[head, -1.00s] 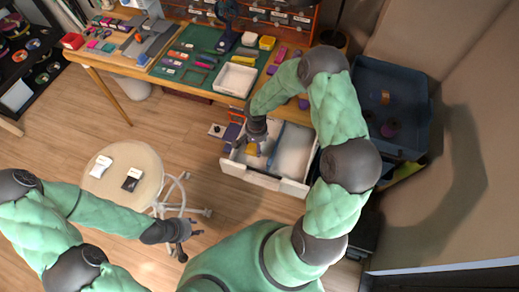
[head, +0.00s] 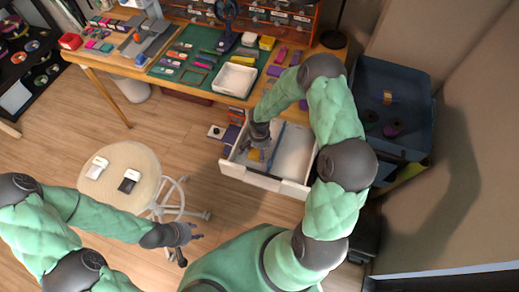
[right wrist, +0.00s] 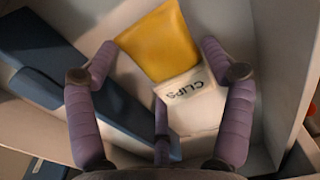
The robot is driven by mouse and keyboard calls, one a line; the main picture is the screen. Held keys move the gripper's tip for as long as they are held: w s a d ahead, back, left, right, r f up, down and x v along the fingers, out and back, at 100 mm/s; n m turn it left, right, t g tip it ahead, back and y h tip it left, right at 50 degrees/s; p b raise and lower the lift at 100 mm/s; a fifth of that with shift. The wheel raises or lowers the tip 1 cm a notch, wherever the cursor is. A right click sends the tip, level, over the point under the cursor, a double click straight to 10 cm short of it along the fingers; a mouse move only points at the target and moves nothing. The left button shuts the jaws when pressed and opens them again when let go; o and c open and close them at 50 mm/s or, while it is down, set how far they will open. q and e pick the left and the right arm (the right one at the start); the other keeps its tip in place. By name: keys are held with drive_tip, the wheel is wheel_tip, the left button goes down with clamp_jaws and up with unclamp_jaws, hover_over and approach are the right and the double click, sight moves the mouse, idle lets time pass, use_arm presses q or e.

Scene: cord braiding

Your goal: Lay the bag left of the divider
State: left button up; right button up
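The yellow bag (head: 255,155) with a white "CLIPS" label lies in the left compartment of the open white drawer (head: 240,174), left of the blue divider (head: 277,142) in the head view. In the right wrist view the bag (right wrist: 160,45) lies beside a drawer wall, with the blue divider (right wrist: 75,85) across from it. My right gripper (head: 257,147) is over the bag, its fingers (right wrist: 160,60) spread apart around it. Fingertip contact is hard to judge. My left gripper (head: 188,235) is empty, its fingers apart, over the floor near the stool.
The desk (head: 180,85) with a green mat, a white tray (head: 234,80) and small boxes stands behind the drawer. A round stool (head: 120,170) holds two small items at left. A dark blue bin (head: 390,85) stands at right. Open floor lies left of the drawer.

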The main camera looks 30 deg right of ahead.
drive_tip(key=shift+o, duration=0.4)
drive_tip(key=shift+r, duration=0.2)
wheel_tip(320, 180, up, 12)
drive_tip(key=p, duration=0.5)
